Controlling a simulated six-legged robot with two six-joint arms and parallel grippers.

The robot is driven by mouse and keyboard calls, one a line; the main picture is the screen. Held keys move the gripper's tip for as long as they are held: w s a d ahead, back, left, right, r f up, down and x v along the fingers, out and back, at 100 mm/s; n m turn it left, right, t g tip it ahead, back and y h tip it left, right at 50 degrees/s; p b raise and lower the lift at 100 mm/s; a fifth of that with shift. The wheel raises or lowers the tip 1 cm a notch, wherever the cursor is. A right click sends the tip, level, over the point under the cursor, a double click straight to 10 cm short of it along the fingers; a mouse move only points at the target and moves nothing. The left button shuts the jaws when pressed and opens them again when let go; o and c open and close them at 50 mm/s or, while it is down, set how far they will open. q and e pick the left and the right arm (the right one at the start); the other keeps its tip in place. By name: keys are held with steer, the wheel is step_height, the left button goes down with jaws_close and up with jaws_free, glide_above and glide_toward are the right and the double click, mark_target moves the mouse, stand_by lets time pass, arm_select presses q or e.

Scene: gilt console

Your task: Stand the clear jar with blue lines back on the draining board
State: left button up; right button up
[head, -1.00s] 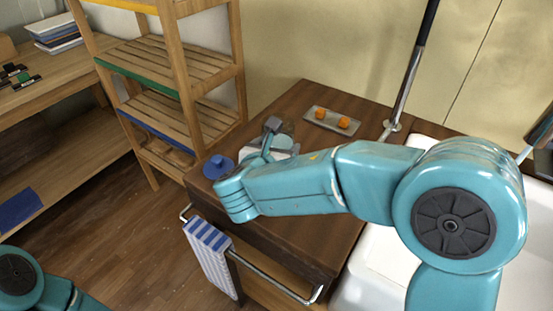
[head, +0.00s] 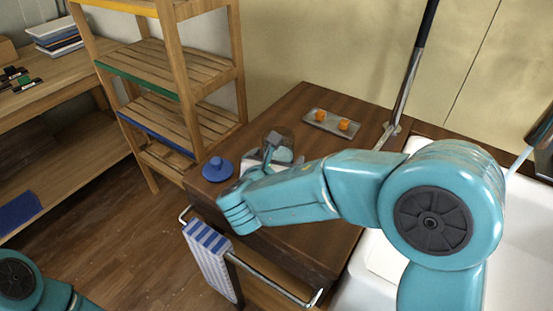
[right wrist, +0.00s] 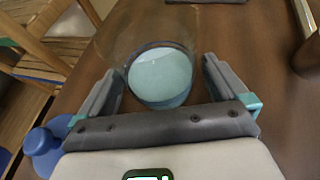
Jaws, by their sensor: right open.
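A clear jar (head: 284,134) is on the dark wooden counter top (head: 318,88) and is partly hidden by my right gripper (head: 271,148). In the right wrist view the jar (right wrist: 165,45) shows as clear glass with a pale teal round area at its near end, between the fingers of the right gripper (right wrist: 160,70). Those fingers are open on either side of it, with gaps showing. My left gripper is out of view. I cannot identify the draining board.
A blue knobbed lid (head: 217,168) sits left of the jar. A grey tray (head: 318,124) with two orange things is behind. A white sink (head: 500,260) is at right. A striped towel (head: 212,258) hangs on the front rail (head: 268,288). A wooden shelf rack (head: 170,85) stands left.

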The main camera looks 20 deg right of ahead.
steer(key=v, duration=1.2)
